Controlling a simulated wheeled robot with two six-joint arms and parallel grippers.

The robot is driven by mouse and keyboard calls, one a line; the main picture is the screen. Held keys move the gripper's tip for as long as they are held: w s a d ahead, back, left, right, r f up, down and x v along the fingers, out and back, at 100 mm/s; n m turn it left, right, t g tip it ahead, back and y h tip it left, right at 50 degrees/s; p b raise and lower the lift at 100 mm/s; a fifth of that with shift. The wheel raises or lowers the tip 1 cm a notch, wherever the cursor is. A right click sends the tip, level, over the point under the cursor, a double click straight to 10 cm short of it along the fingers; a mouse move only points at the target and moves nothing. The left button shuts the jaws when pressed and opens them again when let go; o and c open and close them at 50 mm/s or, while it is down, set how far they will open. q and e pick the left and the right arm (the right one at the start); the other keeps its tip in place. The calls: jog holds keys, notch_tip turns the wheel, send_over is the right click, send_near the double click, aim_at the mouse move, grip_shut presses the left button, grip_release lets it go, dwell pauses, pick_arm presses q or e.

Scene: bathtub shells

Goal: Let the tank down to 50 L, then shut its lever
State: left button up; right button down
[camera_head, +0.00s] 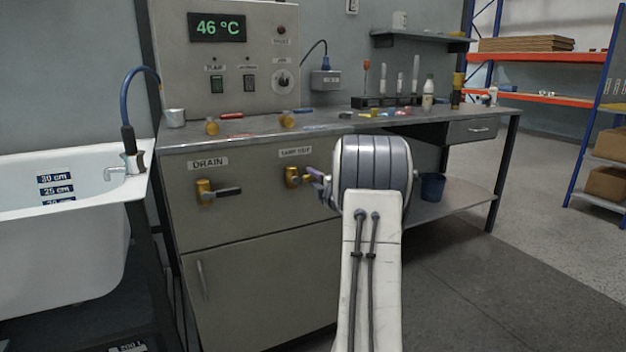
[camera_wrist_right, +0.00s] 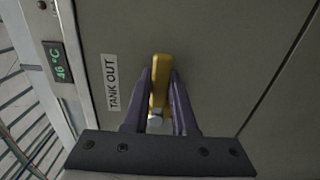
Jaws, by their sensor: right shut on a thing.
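The brass TANK OUT valve (camera_head: 292,177) is on the grey cabinet front, under its label (camera_head: 296,153). My right gripper (camera_head: 316,181) is at this valve, with the arm in front hiding part of it. In the right wrist view the two purple fingers of the gripper (camera_wrist_right: 160,100) are closed on either side of the brass tank lever (camera_wrist_right: 160,78); the TANK OUT label (camera_wrist_right: 111,82) is beside it. The lever's exact angle is hard to tell. No tank litre reading is legible. My left gripper is not in view.
The DRAIN valve (camera_head: 206,192) with a dark handle is to the left. A panel display (camera_head: 217,27) reads 46 °C. A white bathtub (camera_head: 70,235) with depth marks stands at left. Bottles and small items lie on the worktop (camera_head: 240,132). Floor at right is open.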

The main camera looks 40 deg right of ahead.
jog(key=c, duration=0.7)
grip_release()
jog(key=p+v, duration=0.1)
jog(key=v, duration=0.9)
jog(key=shift+s+a+p, duration=0.15)
jog(key=shift+s+p, duration=0.05)
jog(key=shift+p, duration=0.15)
